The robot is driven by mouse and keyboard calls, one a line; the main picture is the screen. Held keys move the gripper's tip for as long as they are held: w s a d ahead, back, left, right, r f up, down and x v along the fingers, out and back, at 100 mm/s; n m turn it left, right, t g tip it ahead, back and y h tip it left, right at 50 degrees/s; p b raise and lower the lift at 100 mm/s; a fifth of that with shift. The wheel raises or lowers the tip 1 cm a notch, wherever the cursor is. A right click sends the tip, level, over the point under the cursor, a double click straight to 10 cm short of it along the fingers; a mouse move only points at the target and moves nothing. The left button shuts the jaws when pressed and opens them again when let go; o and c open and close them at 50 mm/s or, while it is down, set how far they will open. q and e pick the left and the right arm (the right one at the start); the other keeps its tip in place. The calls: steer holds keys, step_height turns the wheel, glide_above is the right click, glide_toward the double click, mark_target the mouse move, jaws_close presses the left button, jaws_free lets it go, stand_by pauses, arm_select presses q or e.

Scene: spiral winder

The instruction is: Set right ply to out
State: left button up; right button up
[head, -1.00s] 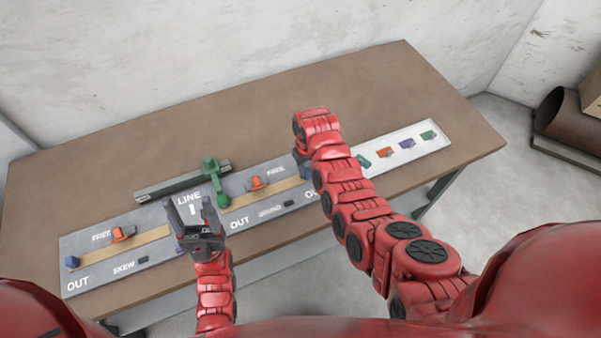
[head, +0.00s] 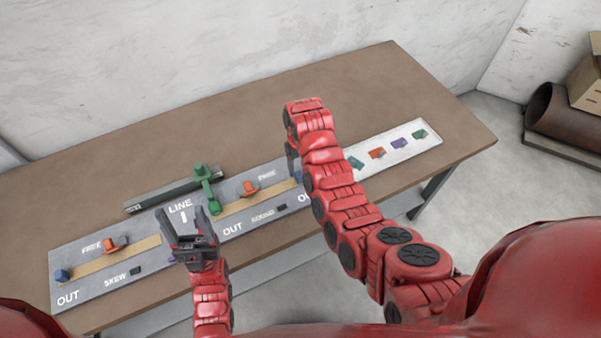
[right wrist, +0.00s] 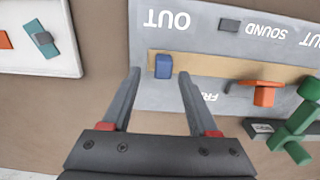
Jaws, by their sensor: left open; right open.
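A grey control panel (head: 95,285) on the table has a left and a right tan track. On the right track an orange slider (head: 249,189) sits mid-way by a blurred label; it also shows in the right wrist view (right wrist: 265,94). A blue block (right wrist: 163,66) sits at the track's end by an OUT label (right wrist: 167,19). My right gripper (right wrist: 160,73) is open, its fingertips just short of the blue block, one to each side; my arm mostly hides it in the head view. My left gripper (head: 184,211) is open and empty over the panel's middle, below LINE.
A green lever (head: 205,186) on a dark rail stands behind the panel's middle. The left track has an orange slider (head: 115,244) and a blue block (head: 62,275). A white tray (head: 399,155) with several coloured pieces lies to the right. The table behind is clear.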

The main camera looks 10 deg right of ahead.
steer(key=shift+w+r+b, duration=0.1)
steer(key=shift+r+b, duration=0.2)
steer(key=shift+r, duration=0.55)
step_height(320, 180, up, 12)
steer(key=p, duration=0.7)
steer(key=shift+f, duration=0.1)
